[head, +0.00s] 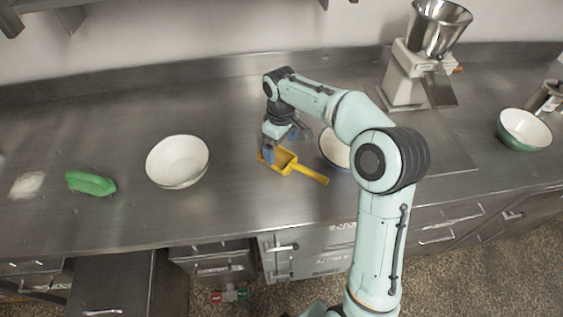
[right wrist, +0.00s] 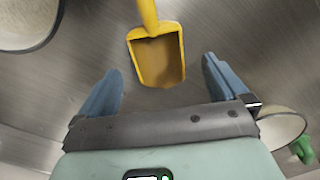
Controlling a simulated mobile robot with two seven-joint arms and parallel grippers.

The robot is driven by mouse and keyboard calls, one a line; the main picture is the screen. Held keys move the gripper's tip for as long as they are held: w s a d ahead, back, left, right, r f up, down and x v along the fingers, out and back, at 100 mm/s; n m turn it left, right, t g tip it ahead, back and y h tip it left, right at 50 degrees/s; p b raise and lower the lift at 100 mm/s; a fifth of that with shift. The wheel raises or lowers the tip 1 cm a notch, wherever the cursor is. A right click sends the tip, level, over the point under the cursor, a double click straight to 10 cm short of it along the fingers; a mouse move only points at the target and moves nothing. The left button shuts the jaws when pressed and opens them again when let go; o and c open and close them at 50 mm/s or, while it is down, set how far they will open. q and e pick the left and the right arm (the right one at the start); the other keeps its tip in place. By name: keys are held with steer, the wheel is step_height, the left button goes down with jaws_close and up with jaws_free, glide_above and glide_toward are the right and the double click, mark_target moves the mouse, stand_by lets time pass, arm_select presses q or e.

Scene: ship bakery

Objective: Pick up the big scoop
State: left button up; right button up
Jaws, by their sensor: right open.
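The big scoop is yellow with a long handle (head: 312,174) and lies on the steel counter in the head view, its handle pointing right and towards the front. In the right wrist view the scoop (right wrist: 158,60) shows its bowl between and ahead of my fingers, with its handle running up out of the picture. My right gripper (head: 279,148) is over the scoop's bowl end and partly hides it. In the right wrist view my right gripper (right wrist: 163,85) has its blue fingers wide apart with nothing between them. My left gripper is not in view.
A white bowl (head: 178,162) stands left of the scoop, and another bowl (head: 333,150) is partly hidden behind my arm. A green object (head: 91,183) lies at the left. A grinder (head: 408,75) and a green bowl (head: 524,131) stand at the right. The back left counter is clear.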

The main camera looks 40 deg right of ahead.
mark_target(282, 158)
steer(key=f, duration=0.5)
steer(key=shift+d+f, duration=0.1)
steer(key=shift+d, duration=0.1)
steer(key=c, duration=1.2)
